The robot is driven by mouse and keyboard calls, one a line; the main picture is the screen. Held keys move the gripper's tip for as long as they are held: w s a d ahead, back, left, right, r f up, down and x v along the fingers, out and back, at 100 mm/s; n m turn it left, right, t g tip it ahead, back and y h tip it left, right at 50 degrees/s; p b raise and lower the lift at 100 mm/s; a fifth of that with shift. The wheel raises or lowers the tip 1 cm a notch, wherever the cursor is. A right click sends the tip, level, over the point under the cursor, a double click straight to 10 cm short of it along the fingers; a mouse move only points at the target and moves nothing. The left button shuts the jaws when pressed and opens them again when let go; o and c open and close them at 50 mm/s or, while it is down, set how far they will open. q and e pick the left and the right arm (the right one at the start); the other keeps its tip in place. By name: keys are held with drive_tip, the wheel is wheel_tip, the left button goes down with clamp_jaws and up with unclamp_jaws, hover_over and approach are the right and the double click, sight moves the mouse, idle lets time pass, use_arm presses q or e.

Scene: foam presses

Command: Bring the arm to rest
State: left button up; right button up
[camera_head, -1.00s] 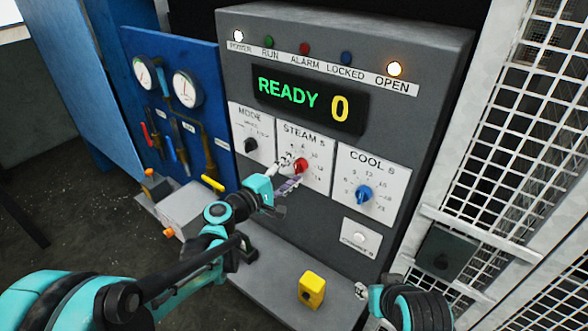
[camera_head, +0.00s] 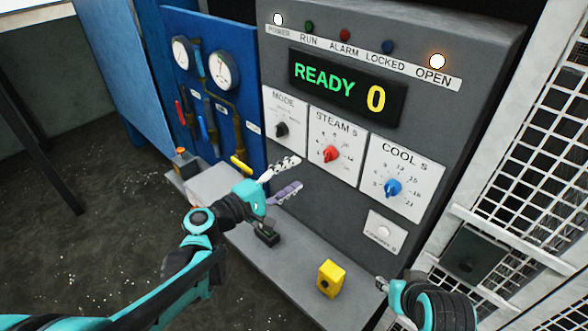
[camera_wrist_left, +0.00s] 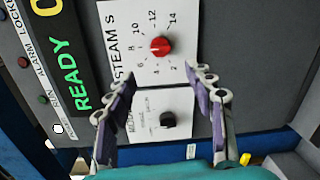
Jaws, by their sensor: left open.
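My left gripper (camera_head: 287,180) is open and empty in front of the grey control panel (camera_head: 300,235), below and left of the STEAM S dial. In the left wrist view its two fingers (camera_wrist_left: 165,103) stand apart, with the black MODE knob (camera_wrist_left: 168,120) showing between them and the red STEAM S knob (camera_wrist_left: 160,46) beyond. In the head view the red knob (camera_head: 330,154) stands clear of the fingers. My right arm (camera_head: 440,306) shows at the bottom right; its small visible end does not tell me the state of its fingers.
The display (camera_head: 345,87) reads READY 0, and the OPEN lamp (camera_head: 437,61) glows. A blue COOL S knob (camera_head: 393,188) and a yellow box (camera_head: 331,279) on the ledge are nearby. A blue gauge board (camera_head: 210,90) stands left; a white mesh guard (camera_head: 530,170) stands right.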

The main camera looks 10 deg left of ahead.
use_arm(q)
drive_tip(key=shift+f, duration=0.1)
drive_tip(key=s+f+m+g+y+b, duration=0.25)
drive_tip(key=s+f+b, duration=0.3)
drive_tip(key=f, duration=0.45)
drive_tip(key=s+f+m+g+y+b, duration=0.2)
drive_tip(key=s+f+m+b, duration=0.25)
drive_tip(key=f+b, duration=0.4)
drive_tip(key=s+a+f+m+g+y+b, duration=0.1)
drive_tip(key=s+a+f+m+y+b, duration=0.1)
drive_tip(key=s+a+f+y+b, duration=0.1)
drive_tip(key=s+a+f+m+g+y+b, duration=0.1)
drive_tip(key=s+a+f+m+y+b, duration=0.1)
drive_tip(key=s+a+f, duration=0.4)
wheel_tip(320, 180, down, 4)
drive_tip(key=shift+s+a+f+m+y+b, duration=0.1)
drive_tip(key=shift+s+a+m+y+b, duration=0.15)
drive_tip(key=shift+a+m+y+b, duration=0.45)
